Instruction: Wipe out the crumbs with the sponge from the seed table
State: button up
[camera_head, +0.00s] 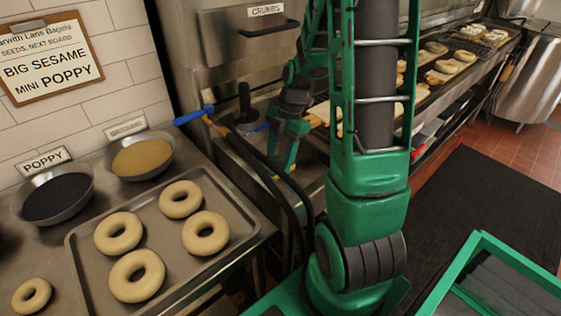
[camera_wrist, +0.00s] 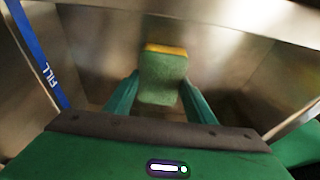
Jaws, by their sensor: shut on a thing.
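My gripper (camera_wrist: 158,98) is shut on a green sponge (camera_wrist: 162,85) with a yellow layer along its top edge. In the wrist view the sponge sits between the two green fingers, inside a steel-walled space. In the head view my gripper (camera_head: 291,158) points down beyond the right end of the steel seed table (camera_head: 235,205), apart from it. The sponge is hard to make out there. A bowl of dark poppy seeds (camera_head: 58,198) and a bowl of tan seeds (camera_head: 142,158) stand on the table. I cannot make out any crumbs.
A tray (camera_head: 180,255) with several bagels fills much of the table. A unit labelled CRUMBS (camera_head: 266,11) stands behind. A blue-handled tap (camera_head: 194,115) is left of my gripper; a blue FILL strip (camera_wrist: 42,60) shows in the wrist view. More bagels (camera_head: 445,66) lie at the back right.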

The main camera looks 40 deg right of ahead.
jog(key=shift+w, duration=0.5)
jog(key=shift+d, duration=0.9)
jog(key=shift+s+f, duration=0.2)
jog(key=shift+s, duration=1.65)
jog(key=shift+s+d+r, duration=0.1)
jog(key=shift+s+r, duration=0.05)
jog(key=shift+s, duration=1.3)
jog(key=shift+s+r, duration=0.1)
jog(key=shift+s, duration=2.8)
